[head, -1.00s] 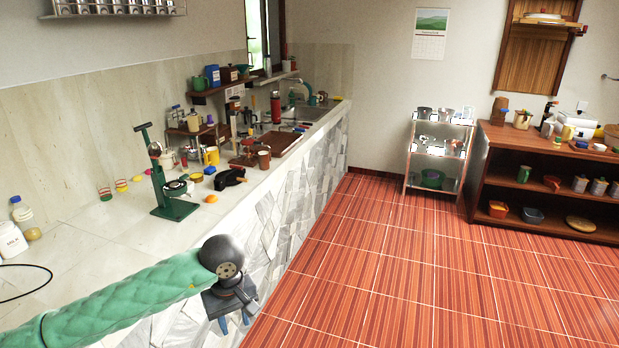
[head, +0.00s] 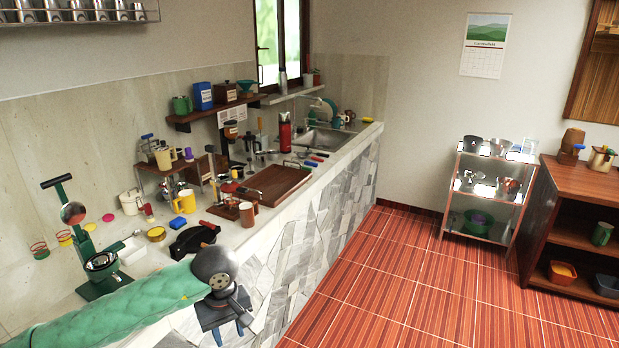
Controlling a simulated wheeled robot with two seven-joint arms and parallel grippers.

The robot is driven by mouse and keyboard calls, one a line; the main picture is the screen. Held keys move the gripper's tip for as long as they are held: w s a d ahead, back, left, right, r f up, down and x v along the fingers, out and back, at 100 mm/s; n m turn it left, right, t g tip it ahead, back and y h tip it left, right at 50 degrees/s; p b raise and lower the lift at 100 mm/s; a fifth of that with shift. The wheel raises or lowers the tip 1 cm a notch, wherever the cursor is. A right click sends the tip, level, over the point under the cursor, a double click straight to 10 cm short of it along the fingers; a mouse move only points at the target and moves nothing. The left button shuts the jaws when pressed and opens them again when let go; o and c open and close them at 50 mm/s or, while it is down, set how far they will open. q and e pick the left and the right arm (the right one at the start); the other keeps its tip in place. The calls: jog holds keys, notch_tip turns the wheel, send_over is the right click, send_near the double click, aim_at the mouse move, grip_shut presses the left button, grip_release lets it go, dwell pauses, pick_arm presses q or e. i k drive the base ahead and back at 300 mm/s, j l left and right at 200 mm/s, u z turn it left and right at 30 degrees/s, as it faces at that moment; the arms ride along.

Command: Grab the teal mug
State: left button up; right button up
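A small teal mug (head: 337,121) stands at the far end of the counter beside the sink, next to white dishes. It is small in the view, so its handle is not clear. My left gripper (head: 231,334) hangs at the counter's front edge, low in the view, far from that mug. Its two fingers are apart with nothing between them. My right gripper is not in view.
A green mug (head: 182,105) stands on the wall shelf and another (head: 601,233) in the brown cabinet. A green lever press (head: 98,262), yellow mug (head: 184,202), brown mug (head: 248,213) and wooden tray (head: 284,183) crowd the counter. The tiled floor (head: 400,280) is clear.

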aim_at(335, 120)
jog(key=i+l+u, duration=0.1)
jog(key=i+l, duration=0.4)
jog(key=i, duration=0.15)
jog(key=i+l+u, duration=0.15)
jog(key=i+l, duration=0.45)
jog(key=i+l+u, duration=0.1)
jog(key=i+l, duration=0.55)
jog(key=i+l+u, duration=0.1)
jog(key=i+l, duration=0.45)
jog(key=l, duration=0.15)
jog(key=i+l+u, duration=0.1)
jog(key=i+l, duration=0.45)
jog(key=l, duration=0.2)
jog(key=i+l+u, duration=0.1)
jog(key=i+l, duration=1.85)
jog(key=i+l+u, duration=0.15)
jog(key=i+l, duration=0.8)
jog(key=i+l+u, duration=0.1)
jog(key=i+l, duration=0.2)
jog(key=i, duration=0.15)
